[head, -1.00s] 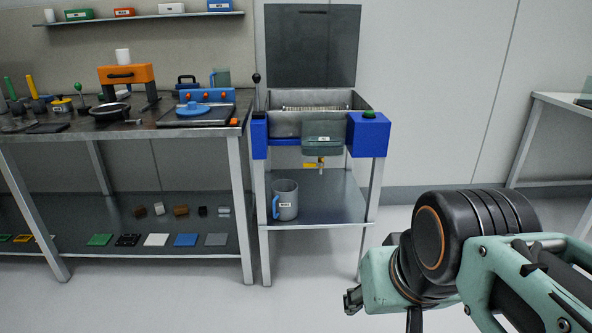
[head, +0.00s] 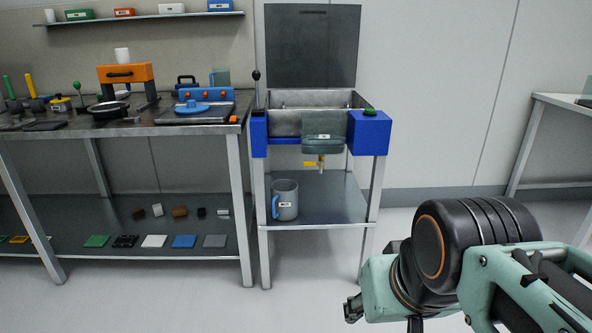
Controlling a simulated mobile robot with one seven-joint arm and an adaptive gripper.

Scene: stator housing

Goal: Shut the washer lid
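The washer (head: 368,134) is a metal basin on a stand with blue end blocks, right of the workbench. Its dark grey lid (head: 312,46) stands upright at the back of the basin, so the washer is open. A green button (head: 370,112) sits on the right blue block. My gripper (head: 352,308) is at the lower right of the head view, well below and in front of the washer, touching nothing I can see. Its fingers are small and partly hidden, so I cannot tell whether it is open or shut.
A grey mug (head: 286,200) with a blue handle stands on the washer's lower shelf (head: 335,208). A cluttered workbench (head: 150,128) stands directly to the left. Another table (head: 562,104) is at the far right. The floor (head: 200,300) in front is clear.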

